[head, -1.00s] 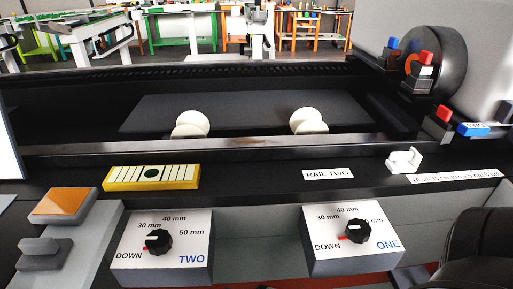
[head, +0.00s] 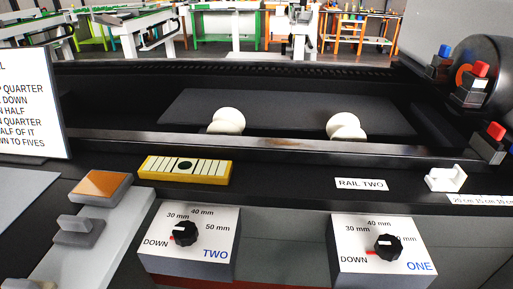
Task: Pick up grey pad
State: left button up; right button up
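A grey pad (head: 79,231) with a raised grip on top lies on the light grey strip at the lower left in the head view. Behind it on the same strip is a block with an orange top (head: 102,186) and a grey base. Neither of my grippers shows in the head view, and nothing touches the grey pad.
Dial boxes TWO (head: 190,243) and ONE (head: 383,251) stand to the right. A yellow striped bar (head: 185,170) and a white bracket (head: 446,178) sit on the black ledge. A text board (head: 32,108) stands at the left. Another object (head: 25,285) is cut off at bottom left.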

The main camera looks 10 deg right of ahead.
aim_at(78, 231)
jog(key=k, duration=0.5)
jog(key=z, duration=2.3)
jog(key=k, duration=1.3)
jog(key=u, duration=1.4)
jog(key=i, duration=0.5)
